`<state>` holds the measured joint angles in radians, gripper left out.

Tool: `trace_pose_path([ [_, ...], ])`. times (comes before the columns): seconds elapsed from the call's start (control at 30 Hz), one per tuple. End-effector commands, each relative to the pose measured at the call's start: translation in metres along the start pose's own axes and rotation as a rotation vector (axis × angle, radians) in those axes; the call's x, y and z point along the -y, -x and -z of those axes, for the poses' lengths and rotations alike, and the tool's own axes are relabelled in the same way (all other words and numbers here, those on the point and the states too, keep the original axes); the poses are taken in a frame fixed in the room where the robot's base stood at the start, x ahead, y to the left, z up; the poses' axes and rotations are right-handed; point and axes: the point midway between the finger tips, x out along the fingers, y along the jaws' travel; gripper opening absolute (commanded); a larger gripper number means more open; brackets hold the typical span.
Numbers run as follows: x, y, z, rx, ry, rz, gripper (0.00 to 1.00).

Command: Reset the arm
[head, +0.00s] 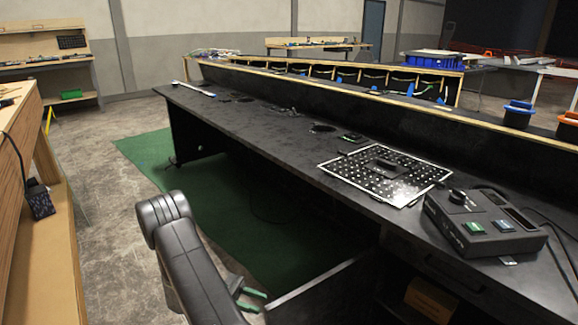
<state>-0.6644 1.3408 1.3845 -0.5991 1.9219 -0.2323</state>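My arm rises at the bottom centre of the head view, with its dark links folded. My gripper (253,299) is low beside it, partly hidden behind the arm link. Its two green-tipped fingers point right and look apart, with nothing visible between them. It is below the level of the black desk (270,125) and clear of the things on it. The dark console box (485,222) stands on the desk at the right, with a knob, a green button and a blue button.
A white-dotted black board (385,174) lies on the desk left of the console. The desk's front edge and an open lower part (345,285) are right of my gripper. A wooden bench (18,170) stands at the left. Concrete floor (100,200) and green mat (150,150) are open between.

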Motion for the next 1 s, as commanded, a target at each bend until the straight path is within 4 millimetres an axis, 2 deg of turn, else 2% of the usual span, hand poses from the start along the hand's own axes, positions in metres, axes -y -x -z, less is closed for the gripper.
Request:
trace_pose_path([
  [0.2, 0.001, -0.036, 0.0, 0.0, 0.001, 0.001, 0.33],
  [0.37, 0.002, -0.053, 0.0, 0.0, 0.0, 0.0, 0.33],
  [1.0, -0.005, -0.057, -0.005, -0.009, -0.011, 0.019, 0.33],
])
